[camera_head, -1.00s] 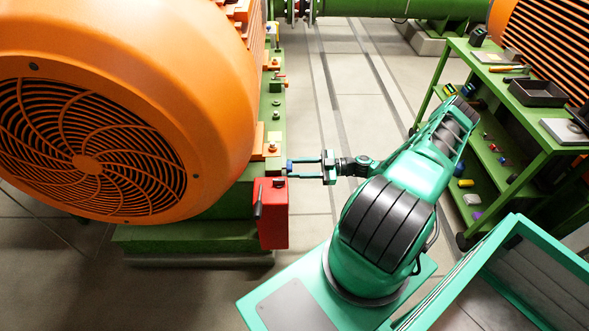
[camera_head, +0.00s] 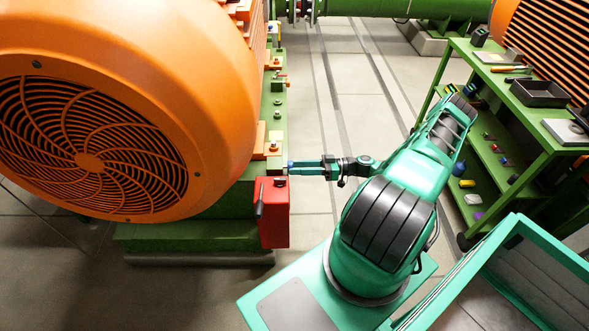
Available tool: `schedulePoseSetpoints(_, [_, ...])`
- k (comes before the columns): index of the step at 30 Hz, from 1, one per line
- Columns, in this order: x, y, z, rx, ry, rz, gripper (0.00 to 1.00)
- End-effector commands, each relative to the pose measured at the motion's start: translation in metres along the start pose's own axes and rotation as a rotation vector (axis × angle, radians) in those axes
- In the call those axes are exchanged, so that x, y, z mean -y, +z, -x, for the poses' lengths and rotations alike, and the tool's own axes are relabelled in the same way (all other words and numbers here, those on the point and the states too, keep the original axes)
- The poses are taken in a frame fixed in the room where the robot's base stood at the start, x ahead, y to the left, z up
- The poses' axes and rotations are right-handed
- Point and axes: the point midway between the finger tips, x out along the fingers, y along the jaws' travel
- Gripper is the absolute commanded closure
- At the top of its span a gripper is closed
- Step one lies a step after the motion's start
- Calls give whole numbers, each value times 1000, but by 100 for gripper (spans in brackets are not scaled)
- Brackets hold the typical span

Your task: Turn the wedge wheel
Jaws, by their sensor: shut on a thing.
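My gripper (camera_head: 295,168) reaches left from my green arm to the edge of the green machine base, just above a red box (camera_head: 274,212). Its fingers are shut on a small blue part, taken to be the wedge wheel (camera_head: 290,166), at the base's right edge. Only a little of this part shows at the fingertips. The gripper is now seen nearly edge-on, so the gap between its fingers is hidden.
A large orange motor (camera_head: 215,60) with a round grille fills the left. A green shelf cart (camera_head: 510,105) with tools and a black tray (camera_head: 539,93) stands at right. A teal-framed bin (camera_head: 575,262) is at lower right. Grey floor (camera_head: 350,80) is clear between.

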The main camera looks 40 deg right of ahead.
Motion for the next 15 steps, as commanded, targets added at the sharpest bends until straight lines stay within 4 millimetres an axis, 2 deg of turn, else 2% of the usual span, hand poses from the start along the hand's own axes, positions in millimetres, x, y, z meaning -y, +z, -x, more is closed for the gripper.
schedulePoseSetpoints(1, [-6, -4, 3, -2, 15, -17, 86])
schedulePoseSetpoints(15, [-6, -4, 4, -2, 17, -164, 86])
